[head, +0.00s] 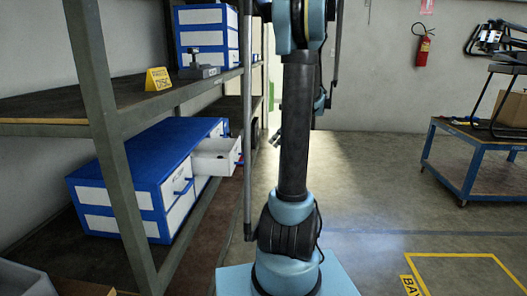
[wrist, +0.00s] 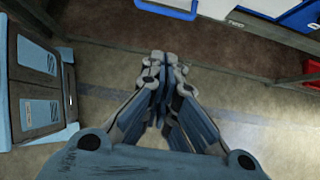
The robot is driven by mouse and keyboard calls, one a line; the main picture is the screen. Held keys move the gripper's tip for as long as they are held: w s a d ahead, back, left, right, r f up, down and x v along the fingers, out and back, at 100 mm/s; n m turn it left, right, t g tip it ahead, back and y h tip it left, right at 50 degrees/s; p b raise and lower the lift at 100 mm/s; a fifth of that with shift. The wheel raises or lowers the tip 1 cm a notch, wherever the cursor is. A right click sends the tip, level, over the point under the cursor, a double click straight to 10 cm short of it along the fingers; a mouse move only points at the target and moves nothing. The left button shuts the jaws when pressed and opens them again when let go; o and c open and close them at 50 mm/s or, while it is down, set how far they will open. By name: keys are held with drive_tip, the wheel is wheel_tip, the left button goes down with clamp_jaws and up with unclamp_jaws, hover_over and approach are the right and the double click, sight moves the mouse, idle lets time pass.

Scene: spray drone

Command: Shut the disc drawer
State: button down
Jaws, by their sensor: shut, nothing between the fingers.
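A blue and white drawer cabinet (head: 135,150) stands on the lower shelf in the head view. A yellow sign reading DISC (head: 157,79) stands on the shelf above. My gripper (wrist: 163,62) is shut and empty in the wrist view, above the floor, apart from blue and white drawer parts at the top edge. In the head view my arm column hides most of my arm's end.
The metal shelf post (head: 112,160) stands in front of the cabinet. A second drawer unit (head: 205,38) sits on the upper shelf. A blue trolley (head: 470,155) stands at right, with a fire extinguisher (head: 423,48) on the wall. The floor between is clear.

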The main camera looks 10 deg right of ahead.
drive_tip(key=a+r+x, duration=0.1)
drive_tip(key=a+x, duration=0.1)
drive_tip(key=x, duration=1)
drive_tip(key=shift+w+r, duration=0.2)
drive_tip(key=shift+w, duration=0.15)
drive_tip(key=shift+a, duration=0.2)
